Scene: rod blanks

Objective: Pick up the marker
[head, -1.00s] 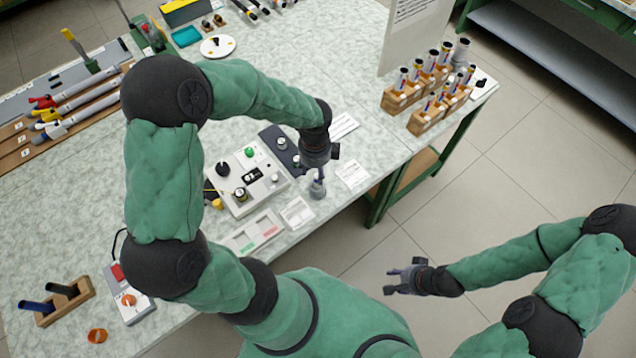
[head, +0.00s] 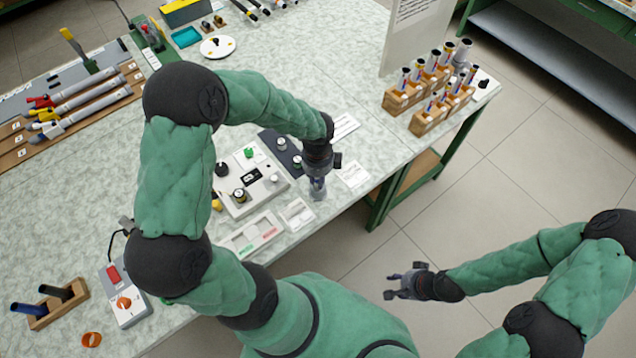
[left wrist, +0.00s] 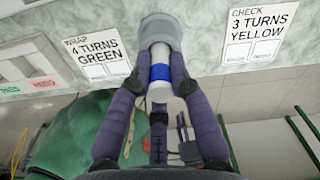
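The marker (left wrist: 160,72) is a short cylinder with a wide grey end, a blue band and a white end. It shows between the fingers of my left gripper (left wrist: 159,56) in the left wrist view, with a fingertip against each side. In the head view my left gripper (head: 317,180) points down over the marker's grey end (head: 318,193) at the table's front edge; the rest of the marker is hidden. I cannot tell whether it rests on the table. My right gripper (head: 402,285) is open and empty, off the table over the floor.
A control box (head: 248,190) and a tray with green and red labels (head: 250,237) lie left of the gripper. Printed cards (head: 353,174) lie beside it. Wooden racks of rods (head: 425,95) stand far right. A wooden stand (head: 60,300) holds blue and black cylinders.

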